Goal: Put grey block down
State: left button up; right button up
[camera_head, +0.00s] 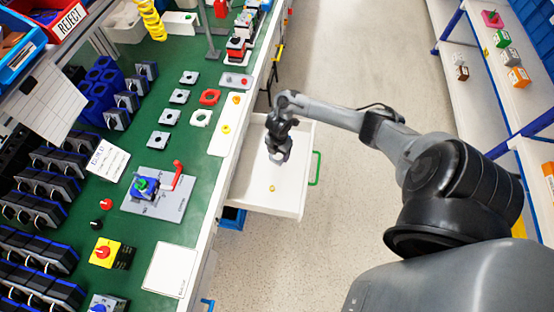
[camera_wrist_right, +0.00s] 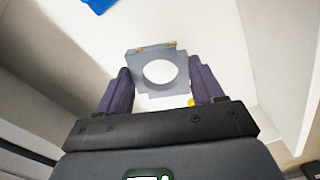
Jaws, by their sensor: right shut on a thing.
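The grey block (camera_wrist_right: 137,66) is a squarish plate with a round hole through it. In the right wrist view it sits between the two dark fingers of my right gripper (camera_wrist_right: 160,78), which is shut on it. In the head view my right gripper (camera_head: 279,152) hangs over the open white drawer (camera_head: 245,192), and the block is hard to make out under it. I cannot tell whether the block touches the drawer floor. My left gripper is not in view.
A small yellow knob (camera_head: 272,188) lies in the drawer near its front. The drawer has a green handle (camera_head: 316,168). The green workbench (camera_head: 190,140) on the left carries several switch parts. Shelves (camera_head: 485,75) stand at the right. The aisle floor between is clear.

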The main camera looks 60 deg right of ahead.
aim_at(278, 157)
jog(key=shift+f+b, duration=0.85)
jog(key=shift+f, duration=1.35)
jog(key=shift+f, duration=0.15)
jog(key=o, duration=1.2)
jog(key=shift+c, duration=0.2)
